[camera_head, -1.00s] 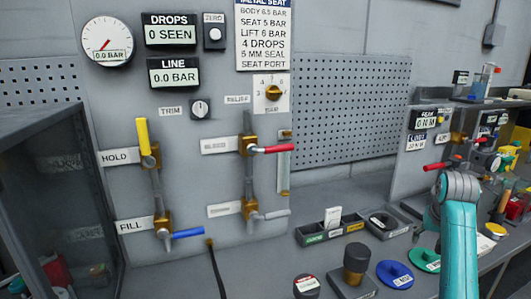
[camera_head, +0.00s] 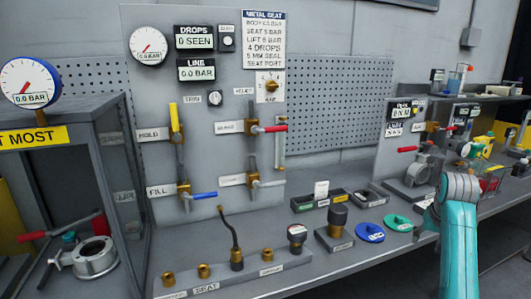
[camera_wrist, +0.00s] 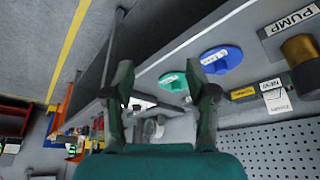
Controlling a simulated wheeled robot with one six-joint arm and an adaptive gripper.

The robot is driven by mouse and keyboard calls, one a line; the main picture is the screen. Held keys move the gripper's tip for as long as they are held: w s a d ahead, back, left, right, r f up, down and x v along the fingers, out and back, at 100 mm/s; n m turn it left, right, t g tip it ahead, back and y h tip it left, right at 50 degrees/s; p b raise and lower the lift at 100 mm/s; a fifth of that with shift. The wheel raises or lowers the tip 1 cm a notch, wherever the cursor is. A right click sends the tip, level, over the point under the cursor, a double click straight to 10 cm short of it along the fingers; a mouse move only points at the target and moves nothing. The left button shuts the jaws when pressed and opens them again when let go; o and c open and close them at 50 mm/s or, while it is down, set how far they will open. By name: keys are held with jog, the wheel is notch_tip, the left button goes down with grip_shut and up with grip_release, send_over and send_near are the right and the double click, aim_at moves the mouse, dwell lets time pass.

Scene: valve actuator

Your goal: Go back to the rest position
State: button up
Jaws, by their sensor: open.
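My gripper (camera_wrist: 161,90) shows in the wrist view with its two dark fingers spread apart and nothing between them. It hangs over the front of the bench, and the bench with its parts lies beyond the fingertips. In the head view only my teal arm shows at the lower right; the gripper itself is not visible there. The valve panel (camera_head: 225,130) stands at the back with a yellow hold handle (camera_head: 174,117), a blue fill handle (camera_head: 205,196) and a red handle (camera_head: 270,129).
A blue disc (camera_head: 370,232) and a green disc (camera_head: 398,222) lie on the bench; they also show in the wrist view. A dark cabinet (camera_head: 110,130) stands at the left with a valve body (camera_head: 96,256) inside. Open floor lies before the bench at the lower right.

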jog(key=s+a+f+t, duration=0.1)
jog(key=s+a+f, duration=0.15)
jog(key=f, duration=0.55)
jog(key=s+a+f+n, duration=0.1)
jog(key=s+a+f, duration=0.15)
jog(key=f, duration=0.45)
jog(key=s+a+f+t, duration=0.15)
jog(key=a+f, duration=0.25)
jog(key=f, duration=0.4)
jog(key=s+a+f+n+t, duration=0.1)
jog(key=s+a+f, duration=0.4)
jog(key=s, duration=0.3)
jog(key=s+a+f+t, duration=0.1)
jog(key=s+a+f, duration=0.3)
jog(key=s+f, duration=0.25)
jog(key=s+a+r+n+t, duration=0.15)
jog(key=s+a, duration=0.25)
jog(key=s, duration=0.7)
jog(key=s+a+r+t, duration=0.2)
jog(key=s+a, duration=0.1)
jog(key=s, duration=0.8)
jog(key=s+a+r+n+t+y, duration=0.1)
jog(key=s+a+r+t+y, duration=0.1)
jog(key=s+r, duration=1.3)
jog(key=shift+s+a+r+t, duration=0.3)
jog(key=shift+s+a+r, duration=0.1)
jog(key=shift+a, duration=0.25)
